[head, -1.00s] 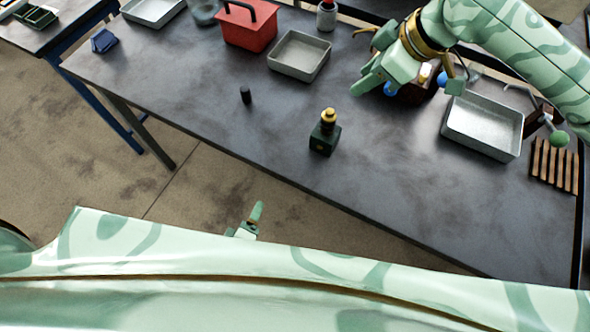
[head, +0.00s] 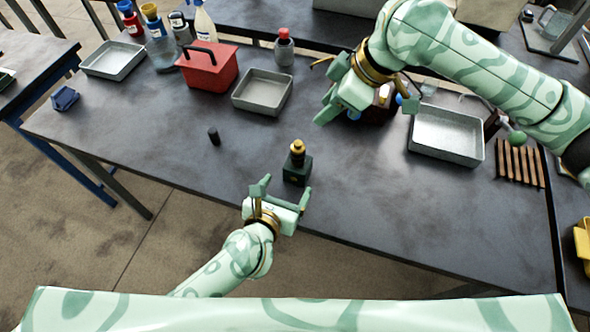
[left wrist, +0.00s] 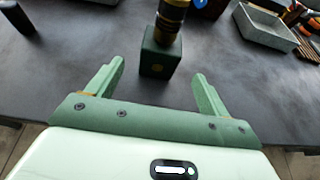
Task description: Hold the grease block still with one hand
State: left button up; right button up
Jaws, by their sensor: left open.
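The grease block (head: 297,172) is a small dark green block standing on the dark table near its front edge. A dark bottle-like piece with a gold cap (head: 298,148) stands on top of it. My left gripper (head: 284,189) is open just in front of the block, on the near side. In the left wrist view the block (left wrist: 159,58) lies beyond and between the two spread fingertips (left wrist: 158,68), and no finger touches it. My right gripper (head: 366,108) hangs over the far part of the table with its fingers apart.
A small black cylinder (head: 214,136) stands left of the block. Behind are a grey tray (head: 262,108), a red box with a handle (head: 207,72) and a grey bottle (head: 284,50). Another tray (head: 446,152) and a wooden slatted rack (head: 519,165) stand at right. The table around the block is clear.

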aim_at(298, 168)
pick_arm(q)
jog(key=x, duration=0.9)
jog(key=shift+w+f, duration=0.1)
jog(key=shift+w, duration=0.1)
jog(key=c, duration=1.4)
jog(key=shift+o, duration=0.2)
